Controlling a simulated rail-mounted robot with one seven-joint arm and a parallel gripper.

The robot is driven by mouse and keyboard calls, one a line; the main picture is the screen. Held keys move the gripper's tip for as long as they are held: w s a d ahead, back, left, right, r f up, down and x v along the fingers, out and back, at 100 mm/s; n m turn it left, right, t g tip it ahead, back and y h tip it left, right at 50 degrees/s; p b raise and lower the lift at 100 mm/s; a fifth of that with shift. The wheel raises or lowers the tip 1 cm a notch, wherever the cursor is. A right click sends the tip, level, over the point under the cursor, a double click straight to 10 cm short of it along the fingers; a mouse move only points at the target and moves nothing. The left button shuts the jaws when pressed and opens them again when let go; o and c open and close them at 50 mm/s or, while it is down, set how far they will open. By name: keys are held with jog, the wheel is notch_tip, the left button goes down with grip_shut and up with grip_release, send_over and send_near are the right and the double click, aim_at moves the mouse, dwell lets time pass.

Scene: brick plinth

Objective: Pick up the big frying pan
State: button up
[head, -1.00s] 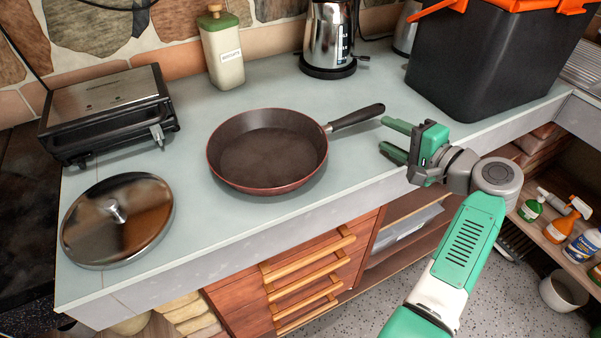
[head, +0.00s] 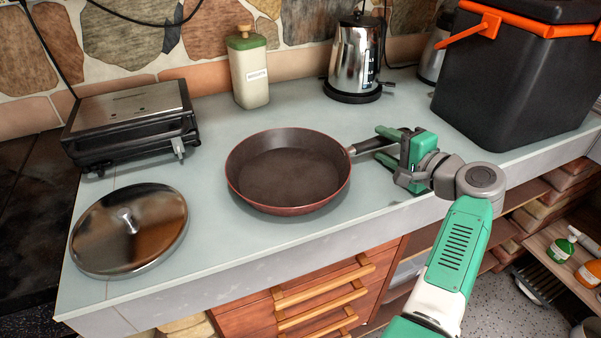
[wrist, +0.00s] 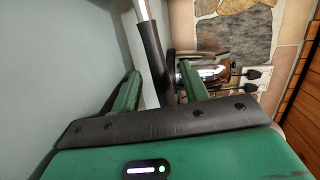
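The big frying pan (head: 288,172) sits flat on the grey-blue counter, dark inside with a reddish outer rim. Its dark handle (head: 372,145) points right, towards my gripper. My gripper (head: 384,146), with green fingers, is at the handle, one finger on each side of it. In the wrist view the handle (wrist: 153,58) runs between the two fingers (wrist: 160,84), with gaps visible beside it, so the gripper is open around it. The handle's far end is hidden by my gripper in the head view.
A metal lid (head: 130,232) lies left of the pan, below a contact grill (head: 130,115). A canister (head: 248,72) and a kettle (head: 356,55) stand at the back. A large black bin (head: 515,80) with orange handle stands close behind my gripper.

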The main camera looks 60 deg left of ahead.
grip_shut()
jog(key=shift+r, duration=0.1)
